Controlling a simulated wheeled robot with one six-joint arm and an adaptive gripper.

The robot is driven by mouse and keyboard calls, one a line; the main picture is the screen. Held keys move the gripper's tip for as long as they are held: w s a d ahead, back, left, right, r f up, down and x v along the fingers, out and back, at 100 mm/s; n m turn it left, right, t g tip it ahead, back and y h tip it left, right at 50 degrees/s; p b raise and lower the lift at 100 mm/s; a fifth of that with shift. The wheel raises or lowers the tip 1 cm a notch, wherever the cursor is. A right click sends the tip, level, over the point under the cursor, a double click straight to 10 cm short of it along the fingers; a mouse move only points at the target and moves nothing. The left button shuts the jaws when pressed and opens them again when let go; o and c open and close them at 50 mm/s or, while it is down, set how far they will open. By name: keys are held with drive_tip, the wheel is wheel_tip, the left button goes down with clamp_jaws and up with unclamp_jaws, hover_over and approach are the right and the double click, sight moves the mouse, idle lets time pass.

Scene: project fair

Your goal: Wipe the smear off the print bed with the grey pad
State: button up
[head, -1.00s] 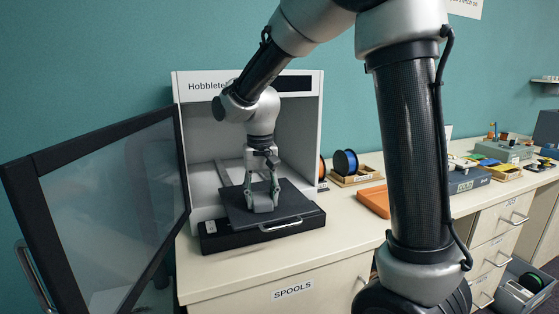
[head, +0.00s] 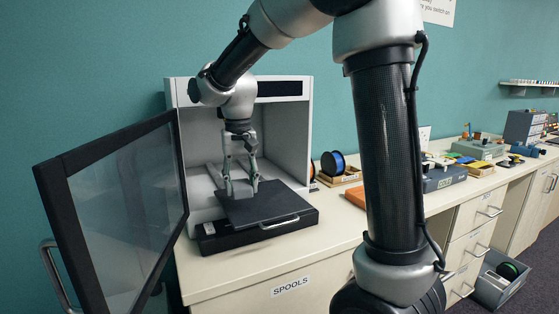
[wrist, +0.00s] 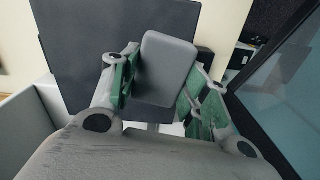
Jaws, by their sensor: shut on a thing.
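The print bed (head: 265,208) is a dark square plate at the front of the white printer enclosure, with a light handle on its front edge. My gripper (head: 241,186) is over the rear left part of the bed, fingers pointing down. It is shut on the grey pad (head: 241,190), a small rounded block. In the wrist view the pad (wrist: 167,68) sits between the green-lined fingers, with the dark bed (wrist: 100,45) beyond it. The pad looks raised off the bed, though the gap is hard to judge. I see no smear on the visible bed; part is hidden behind the pad and gripper.
The printer's glazed door (head: 118,215) stands open on the left. The enclosure (head: 290,130) has walls and a top close around my wrist. Spools (head: 333,163), an orange item (head: 356,196) and boxes line the counter to the right. A grey bin (head: 497,280) is at lower right.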

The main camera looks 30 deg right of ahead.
drive_tip(key=shift+r, duration=1.6)
